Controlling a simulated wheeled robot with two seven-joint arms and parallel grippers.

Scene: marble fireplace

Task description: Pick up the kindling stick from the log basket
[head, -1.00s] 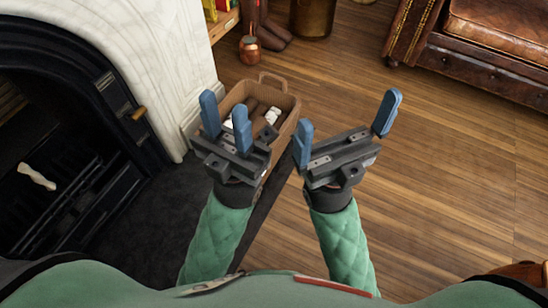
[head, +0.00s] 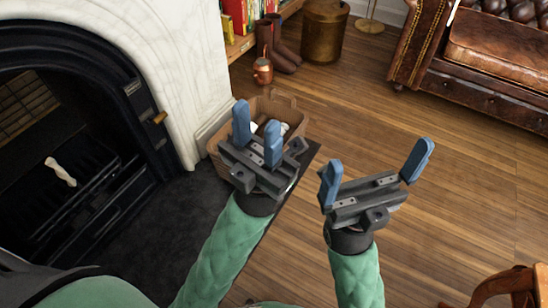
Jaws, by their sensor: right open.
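The brown log basket (head: 296,112) stands on the floor beside the fireplace, in the upper middle of the head view. My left gripper (head: 256,114) is in front of it in the picture and covers much of its inside. Its two blue fingers are apart, with nothing seen held between them. A little pale content shows behind the fingers; I cannot make out the kindling stick. My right gripper (head: 379,154) is wide open and empty, to the right of the basket over the wooden floor.
The marble fireplace (head: 180,70) stands at left, with a pale elongated piece (head: 60,172) on its dark grate. A copper jug (head: 263,70), boots (head: 283,48) and a brass bin (head: 323,30) stand behind the basket. A leather sofa (head: 490,65) is at upper right.

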